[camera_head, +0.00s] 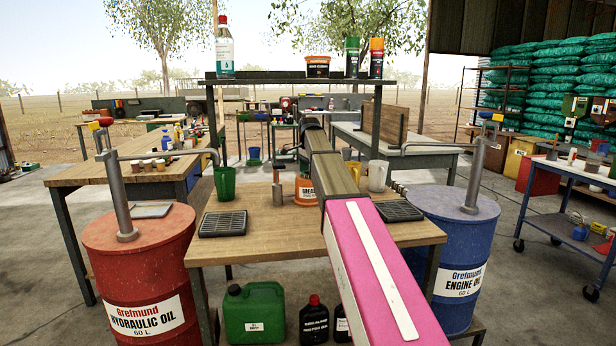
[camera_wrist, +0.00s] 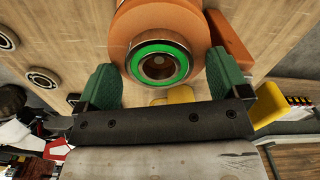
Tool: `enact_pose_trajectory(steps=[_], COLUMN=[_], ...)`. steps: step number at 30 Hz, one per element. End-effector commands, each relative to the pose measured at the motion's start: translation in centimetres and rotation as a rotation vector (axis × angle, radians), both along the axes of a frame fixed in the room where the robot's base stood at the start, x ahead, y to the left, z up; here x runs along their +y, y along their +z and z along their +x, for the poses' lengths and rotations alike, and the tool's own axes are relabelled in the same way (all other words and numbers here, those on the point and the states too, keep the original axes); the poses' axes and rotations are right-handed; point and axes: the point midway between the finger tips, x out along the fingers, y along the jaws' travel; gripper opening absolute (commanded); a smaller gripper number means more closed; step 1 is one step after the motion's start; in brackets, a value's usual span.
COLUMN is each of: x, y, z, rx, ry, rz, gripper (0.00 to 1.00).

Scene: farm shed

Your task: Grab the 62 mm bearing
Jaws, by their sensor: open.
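In the wrist view a bearing (camera_wrist: 158,64) with a steel outer ring, a green seal ring and a dark bore lies against a round orange object (camera_wrist: 172,20). My gripper (camera_wrist: 160,78) is open, with one green finger on each side of this bearing. Whether the fingers touch it, I cannot tell. Other bearings with dark seals lie on the wooden surface at the left, one of them nearer the middle (camera_wrist: 43,77). No size marking is readable. In the head view my arm hides the gripper and that bearing.
In the head view, a wooden bench (camera_head: 262,240) carries a green cup (camera_head: 225,184), an orange grease tub (camera_head: 304,190), a pale mug (camera_head: 377,176) and two dark trays, one at the left (camera_head: 223,223). A red drum (camera_head: 140,270) and a blue drum (camera_head: 450,250) flank it.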

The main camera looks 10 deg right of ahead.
Motion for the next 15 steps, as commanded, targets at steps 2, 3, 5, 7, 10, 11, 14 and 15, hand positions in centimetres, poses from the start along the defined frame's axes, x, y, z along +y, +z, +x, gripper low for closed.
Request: enact_pose_trajectory(steps=[2, 3, 5, 7, 10, 11, 14, 15], x=[0.01, 0.01, 0.01, 0.01, 0.01, 0.01, 0.01, 0.01], y=[-0.05, -0.03, -0.03, -0.02, -0.02, -0.02, 0.0, 0.0], z=[0.02, 0.03, 0.03, 0.03, 0.03, 0.03, 0.03, 0.03], rx=[0.0, -0.001, 0.0, 0.0, 0.0, 0.0, 0.0, 0.0], ry=[0.0, 0.0, 0.0, 0.0, 0.0, 0.0, 0.0, 0.0], rz=[0.0, 0.0, 0.0, 0.0, 0.0, 0.0, 0.0, 0.0], gripper=[0.93, 0.93, 0.93, 0.74, 0.41, 0.34, 0.3, 0.3])
